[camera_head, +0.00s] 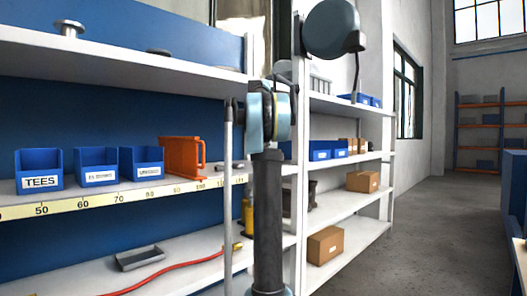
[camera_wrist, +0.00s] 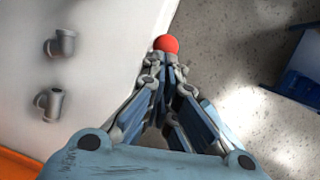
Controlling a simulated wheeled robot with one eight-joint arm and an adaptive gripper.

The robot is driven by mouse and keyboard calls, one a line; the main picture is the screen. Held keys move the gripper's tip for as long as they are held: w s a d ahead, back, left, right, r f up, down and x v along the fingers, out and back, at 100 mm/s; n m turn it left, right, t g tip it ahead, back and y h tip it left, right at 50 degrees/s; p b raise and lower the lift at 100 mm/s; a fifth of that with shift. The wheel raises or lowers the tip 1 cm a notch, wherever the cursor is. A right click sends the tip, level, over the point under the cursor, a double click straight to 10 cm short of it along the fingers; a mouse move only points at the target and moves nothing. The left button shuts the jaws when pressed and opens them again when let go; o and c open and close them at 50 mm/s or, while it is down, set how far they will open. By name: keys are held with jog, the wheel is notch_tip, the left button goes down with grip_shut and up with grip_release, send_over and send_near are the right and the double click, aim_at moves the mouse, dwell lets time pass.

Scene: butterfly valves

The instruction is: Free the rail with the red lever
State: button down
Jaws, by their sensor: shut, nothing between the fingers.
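In the wrist view a round red knob (camera_wrist: 166,43) shows just beyond the tips of my gripper (camera_wrist: 168,64). The fingers are together with nothing between them. I cannot tell whether the tips touch the knob or sit apart from it. The shaft of a lever under the knob is hidden by the fingers. No rail can be made out for certain. In the head view neither the red knob nor my fingertips can be made out.
In the wrist view two grey pipe fittings (camera_wrist: 61,43) (camera_wrist: 49,104) lie on a white surface left of the gripper. In the head view, blue bins (camera_head: 96,169) and an orange frame (camera_head: 181,157) stand on the shelving; a red hose (camera_head: 170,270) lies below. Open floor (camera_head: 440,215) lies right.

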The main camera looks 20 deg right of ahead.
jog(key=s+a+v, duration=0.1)
jog(key=v, duration=1.1)
jog(key=shift+s+a, duration=0.15)
jog(key=shift+a, duration=0.1)
jog(key=shift+r, duration=0.1)
jog(key=s+a+f+m, duration=0.5)
jog(key=s+f+m, duration=0.3)
jog(key=s+f, duration=0.6)
jog(key=s+a+f+m+y, duration=0.1)
jog(key=s+a+f+m, duration=0.4)
jog(key=s+f, duration=1)
jog(key=s+a+f+m+y, duration=0.1)
jog(key=s+a+f+m, duration=0.4)
jog(key=s+f+m, duration=0.7)
notch_tip(320, 180, down, 16)
jog(key=shift+s+a+r+g, duration=0.2)
jog(key=shift+s+a+g, duration=0.2)
jog(key=shift+s, duration=0.75)
